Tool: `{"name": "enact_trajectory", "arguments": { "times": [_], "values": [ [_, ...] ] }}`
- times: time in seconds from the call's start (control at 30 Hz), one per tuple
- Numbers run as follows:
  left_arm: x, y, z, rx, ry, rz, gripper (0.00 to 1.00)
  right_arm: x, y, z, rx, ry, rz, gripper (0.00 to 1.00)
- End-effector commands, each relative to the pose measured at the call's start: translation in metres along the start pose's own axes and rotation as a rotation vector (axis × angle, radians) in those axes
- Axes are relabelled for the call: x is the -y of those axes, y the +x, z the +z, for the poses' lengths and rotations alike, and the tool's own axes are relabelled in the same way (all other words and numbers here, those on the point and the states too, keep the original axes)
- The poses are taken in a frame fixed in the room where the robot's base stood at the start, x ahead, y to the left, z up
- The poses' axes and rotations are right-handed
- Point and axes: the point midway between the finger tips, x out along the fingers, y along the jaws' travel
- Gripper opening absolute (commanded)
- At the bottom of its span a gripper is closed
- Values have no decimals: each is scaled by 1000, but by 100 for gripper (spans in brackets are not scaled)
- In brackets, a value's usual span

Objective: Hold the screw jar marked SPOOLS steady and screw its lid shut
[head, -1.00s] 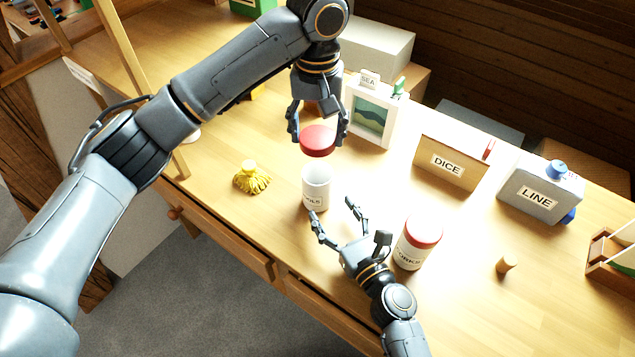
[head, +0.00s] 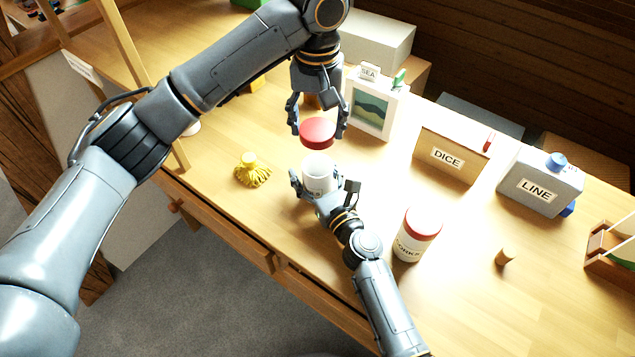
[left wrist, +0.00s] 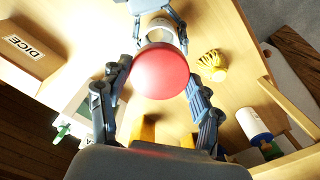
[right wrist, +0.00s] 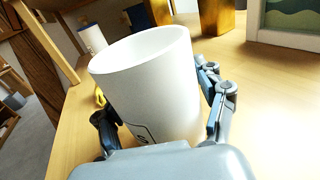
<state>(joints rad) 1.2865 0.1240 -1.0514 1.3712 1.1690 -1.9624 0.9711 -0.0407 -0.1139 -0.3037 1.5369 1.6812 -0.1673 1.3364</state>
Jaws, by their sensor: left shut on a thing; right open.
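The white screw jar (head: 318,166) stands upright and open-topped on the table; in the right wrist view the jar (right wrist: 150,80) fills the middle, its label mostly hidden. My right gripper (head: 322,190) is open, with its fingers on either side of the jar. My left gripper (head: 317,128) is shut on the red lid (head: 318,133) and holds it above the jar, a little apart from the rim. In the left wrist view the lid (left wrist: 160,70) sits between the fingers and covers part of the jar (left wrist: 162,28).
A second jar with a red lid (head: 416,235) stands right of my right arm. A yellow tassel-like bundle (head: 252,171) lies left of the jar. A picture frame (head: 370,106), DICE box (head: 450,158) and LINE container (head: 540,188) stand behind. A small cork (head: 505,257) stands at right.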

Motion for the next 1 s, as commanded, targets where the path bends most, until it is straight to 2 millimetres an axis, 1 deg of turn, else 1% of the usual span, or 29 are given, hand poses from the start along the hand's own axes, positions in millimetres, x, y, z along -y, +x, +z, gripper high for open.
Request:
{"name": "enact_trajectory", "arguments": {
  "times": [0.03, 0.2, 0.5, 0.57, 0.6, 0.67, 0.7, 0.77, 0.8, 0.83, 0.87, 1.0],
  "values": [
    [0, 0, 0, 0, 0, 0, 43, 0, 6, 1, 1, 1, 0, 71],
    [0, 0, 0, 0, 0, 0, 43, 0, 15, 0, 0, 0, 0, 71],
    [0, 0, 0, 0, 0, 0, 43, 0, 16, 0, 0, 0, 0, 71],
    [0, 0, 0, 0, 0, 0, 43, 0, 16, 0, 0, 0, 0, 58],
    [0, 0, 0, 0, 0, 0, 43, 0, 16, 0, 0, 0, 0, 50],
    [0, 0, 0, 0, 0, 0, 43, 0, 16, 0, 0, 0, 0, 38],
    [0, 0, 0, 0, 0, 0, 43, 0, 16, 0, 0, 0, 0, 30],
    [0, 0, 0, 0, 0, 0, 43, 0, 16, 0, 0, 0, 0, 18],
    [0, 0, 0, 0, 0, 0, 43, 0, 16, 0, 0, 0, 0, 9],
    [0, 0, 0, 0, 0, 0, 43, 0, 16, 0, 0, 0, 0, 3],
    [0, 0, 0, 0, 0, 0, 43, 0, 16, 0, 0, 0, 0, 0],
    [0, 0, 0, 0, 0, 0, 43, 0, 16, 0, 0, 0, 0, 0]
  ]
}}
